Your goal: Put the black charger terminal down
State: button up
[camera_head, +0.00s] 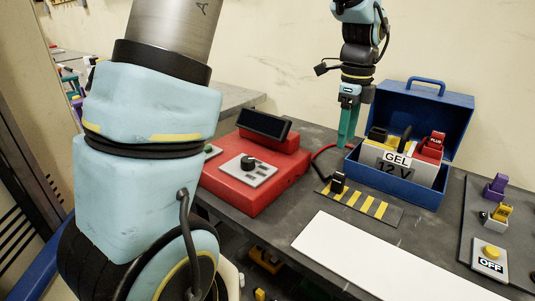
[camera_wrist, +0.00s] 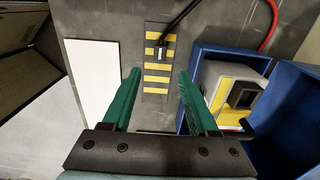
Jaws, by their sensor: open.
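The black charger terminal (camera_head: 338,182) rests on the left end of the black-and-yellow striped strip (camera_head: 367,204). In the wrist view the terminal (camera_wrist: 161,46) lies near the top of the strip (camera_wrist: 156,94), with a black cable running up and right from it. My gripper (camera_head: 347,143) points down above the table, behind the strip in the head view. In the wrist view its two green fingers (camera_wrist: 159,78) are spread wide with nothing between them. The terminal lies beyond the fingertips, apart from both fingers.
A blue toolbox (camera_head: 400,186) with its lid up holds a grey 12 V gel battery (camera_head: 397,169) with a red clamp (camera_head: 432,146). The red charger (camera_head: 262,175) stands left. A white panel (camera_head: 375,262) lies in front. A switch board (camera_head: 473,235) is at right.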

jog(key=a+n, duration=0.3)
jog(key=a, duration=0.2)
jog(key=w+a+f+n, duration=0.1)
jog(key=a+n, duration=0.3)
jog(key=a, duration=0.1)
jog(key=a+f+n, duration=0.1)
jog(key=a+n, duration=0.2)
jog(key=a, duration=0.2)
jog(key=shift+w+f+n+t, duration=0.15)
jog(key=shift+w+n+t, duration=0.15)
jog(key=shift+w+n, duration=0.1)
jog(key=a+n, duration=0.2)
jog(key=a, duration=0.1)
jog(key=s+a+f+n, duration=0.1)
jog(key=a+n, duration=0.1)
jog(key=n, duration=0.1)
jog(key=s+a+n, duration=0.1)
jog(key=a+n, duration=0.1)
jog(key=a, duration=0.1)
jog(key=shift+s+a+f+t, duration=0.1)
jog(key=shift+a+f+t, duration=0.2)
jog(key=shift+f, duration=0.05)
jog(key=s+a+f+n, duration=0.1)
jog(key=s+a+n, duration=0.2)
jog(key=a+n, duration=0.3)
jog(key=shift+s+a+f+n, duration=0.25)
jog(key=shift+s+n, duration=0.1)
jog(key=shift+n, duration=0.45)
jog(key=shift+r+p, duration=0.6)
